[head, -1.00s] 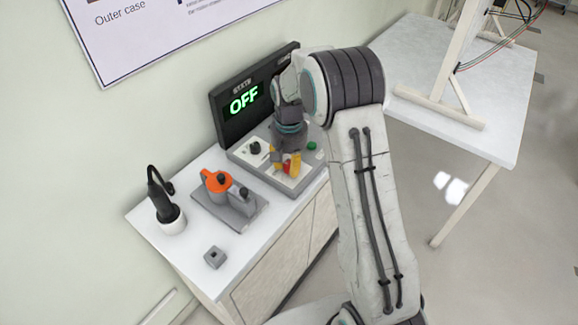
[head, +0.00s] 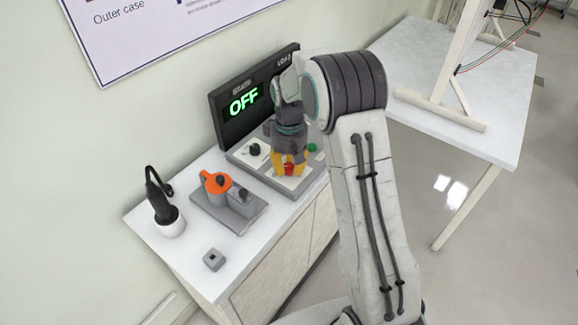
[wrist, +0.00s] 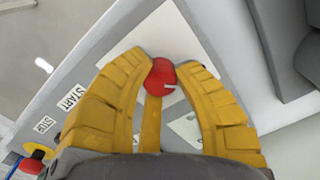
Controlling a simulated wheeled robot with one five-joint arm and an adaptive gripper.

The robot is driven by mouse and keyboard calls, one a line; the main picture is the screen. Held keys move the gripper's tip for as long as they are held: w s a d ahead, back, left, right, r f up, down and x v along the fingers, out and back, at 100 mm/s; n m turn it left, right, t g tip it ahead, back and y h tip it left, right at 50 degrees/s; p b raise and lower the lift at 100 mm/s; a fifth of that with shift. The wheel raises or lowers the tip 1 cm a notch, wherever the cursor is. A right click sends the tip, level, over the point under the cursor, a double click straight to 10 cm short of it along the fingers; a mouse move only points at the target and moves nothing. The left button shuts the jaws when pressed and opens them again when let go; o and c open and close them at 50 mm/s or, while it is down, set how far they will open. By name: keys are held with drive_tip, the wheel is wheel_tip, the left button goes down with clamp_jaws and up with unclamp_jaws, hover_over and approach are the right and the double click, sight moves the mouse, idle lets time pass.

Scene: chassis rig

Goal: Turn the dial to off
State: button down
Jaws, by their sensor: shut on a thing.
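The red dial (head: 289,169) sits on the light panel of the control box (head: 238,156). It also shows in the wrist view (wrist: 159,76), with a small white mark on its edge. My gripper (head: 288,166) points down with its yellow fingers closed around the red dial, one on each side. In the wrist view my gripper (wrist: 161,75) holds the dial between its fingertips. The display (head: 244,100) behind the box reads OFF in green. The scale around the dial is mostly hidden by the fingers.
A black knob (head: 254,149) and a green button (head: 312,147) flank my gripper. START (wrist: 70,98) and STOP (wrist: 43,125) labels are on the panel. An orange-topped device (head: 216,182), a black tool in a white holder (head: 164,205) and a grey block (head: 213,260) stand left on the bench.

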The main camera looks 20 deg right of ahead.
sight(289, 166)
drive_tip(key=shift+s+f, duration=0.1)
idle(0.3)
drive_tip(key=c, duration=0.9)
unclamp_jaws()
wheel_tip(289, 166, up, 12)
idle(0.4)
